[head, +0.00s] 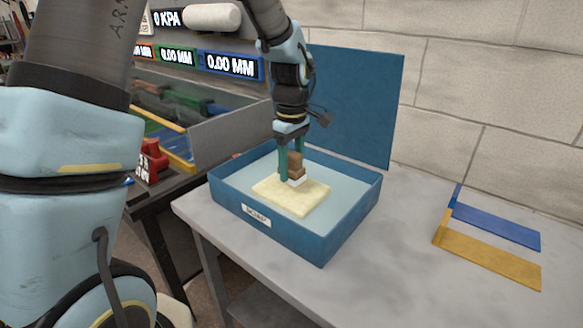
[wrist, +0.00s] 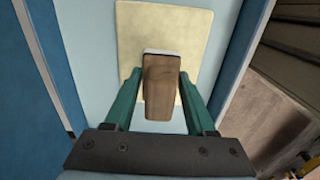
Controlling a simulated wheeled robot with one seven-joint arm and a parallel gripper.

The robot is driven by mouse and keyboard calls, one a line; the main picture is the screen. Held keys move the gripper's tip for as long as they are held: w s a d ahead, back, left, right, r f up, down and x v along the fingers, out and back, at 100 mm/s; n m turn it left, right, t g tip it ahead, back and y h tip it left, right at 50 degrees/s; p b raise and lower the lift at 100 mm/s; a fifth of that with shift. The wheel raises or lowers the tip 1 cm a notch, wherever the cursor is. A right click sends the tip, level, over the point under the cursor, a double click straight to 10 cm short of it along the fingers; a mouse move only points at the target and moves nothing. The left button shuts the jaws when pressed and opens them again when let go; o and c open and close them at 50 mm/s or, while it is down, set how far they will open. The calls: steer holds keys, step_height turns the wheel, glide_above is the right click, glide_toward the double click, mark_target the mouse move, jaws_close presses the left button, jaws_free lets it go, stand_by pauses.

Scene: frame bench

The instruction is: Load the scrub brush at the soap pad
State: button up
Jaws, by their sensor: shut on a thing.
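The scrub brush (head: 296,166) has a brown wooden block and a pale underside. The brush seems to touch the pad, but I cannot be sure of contact. My gripper (head: 290,168) points down with its green fingers shut on the brush. In the wrist view the brush (wrist: 161,82) sits between the fingertips, with the pad (wrist: 190,30) beyond it. The pad lies in a blue tray (head: 275,246) labelled SOAP, whose inner floor is pale blue.
A blue panel (head: 360,105) stands upright behind the tray. A blue flat piece (head: 495,226) and a yellow flat piece (head: 490,262) lie on the grey table (head: 400,290) at the right. The table right of the tray is mostly clear.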

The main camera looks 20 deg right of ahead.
mark_target(292, 153)
steer(key=shift+r+p, duration=1.6)
steer(key=shift+r, duration=0.75)
